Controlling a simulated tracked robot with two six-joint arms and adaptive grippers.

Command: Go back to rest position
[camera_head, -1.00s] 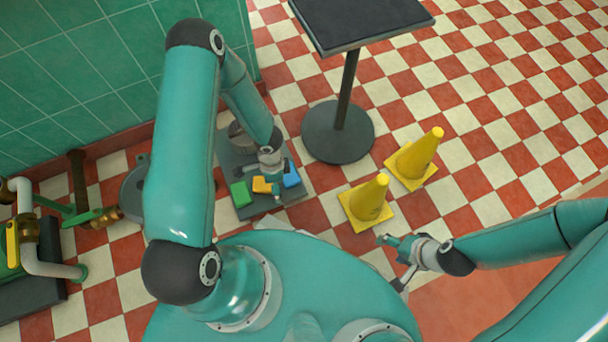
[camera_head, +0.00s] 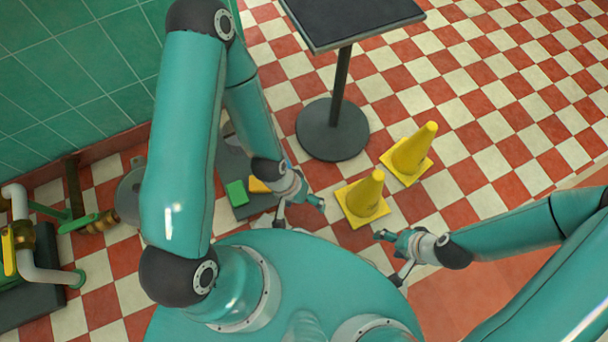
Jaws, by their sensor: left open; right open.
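My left gripper (camera_head: 299,210) is open and empty. It hangs in front of the dark grey platform (camera_head: 233,163), near the front rim of my round teal base, left of the nearer yellow cone. My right gripper (camera_head: 388,258) is open and empty at the right side of my base, just in front of the nearer cone. On the platform, a green block (camera_head: 237,193) and a yellow-orange block (camera_head: 258,186) show. My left forearm and wrist hide much of the platform, and only a sliver of blue shows behind the wrist.
Two yellow cones (camera_head: 365,193) (camera_head: 412,152) stand on the red and white checkered floor. A black-topped pedestal table (camera_head: 352,20) stands behind them. Green-tiled wall (camera_head: 70,75) and pipes (camera_head: 40,262) are at the left. Floor at the far right is clear.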

